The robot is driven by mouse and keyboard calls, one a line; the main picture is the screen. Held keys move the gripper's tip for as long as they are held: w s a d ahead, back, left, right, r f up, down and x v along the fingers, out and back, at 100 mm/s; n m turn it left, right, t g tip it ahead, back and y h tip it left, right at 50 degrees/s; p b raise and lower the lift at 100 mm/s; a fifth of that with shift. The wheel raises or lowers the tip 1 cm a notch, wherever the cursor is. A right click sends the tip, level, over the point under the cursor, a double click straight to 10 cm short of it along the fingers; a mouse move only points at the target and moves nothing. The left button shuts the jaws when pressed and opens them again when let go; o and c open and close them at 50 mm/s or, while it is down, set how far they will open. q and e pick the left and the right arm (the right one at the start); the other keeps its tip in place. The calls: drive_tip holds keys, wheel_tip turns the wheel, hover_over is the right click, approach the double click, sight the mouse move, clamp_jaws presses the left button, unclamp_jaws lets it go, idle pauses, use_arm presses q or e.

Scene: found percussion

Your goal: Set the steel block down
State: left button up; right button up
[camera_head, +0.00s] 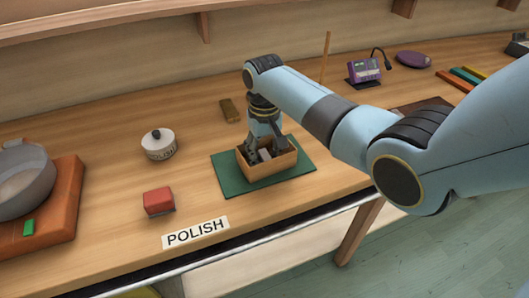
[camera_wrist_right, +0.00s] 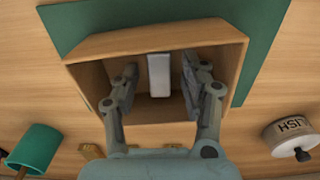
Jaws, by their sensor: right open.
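The steel block (camera_wrist_right: 159,80) is a pale grey bar inside an open wooden box (camera_wrist_right: 150,42). In the head view, the box (camera_head: 272,170) sits on a green mat (camera_head: 232,182), and a bit of the block (camera_head: 265,154) shows in it. My right gripper (camera_wrist_right: 160,70) reaches down into the box. It is open, with one finger on each side of the block and a visible gap on both sides. In the head view, my right gripper (camera_head: 264,146) partly hides the box's inside. My left gripper is in neither view.
A "POLISH" label (camera_head: 195,232) lies at the table's front edge. A red block (camera_head: 158,201) and a white lidded tin (camera_head: 158,145) stand left of the mat. A grey pan (camera_head: 22,180) sits on an orange board at far left. A brown block (camera_head: 229,110) lies behind the box.

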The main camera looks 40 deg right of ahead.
sight(264, 154)
wheel_tip(264, 154, up, 12)
drive_tip(key=shift+r, duration=0.15)
idle(0.4)
idle(0.3)
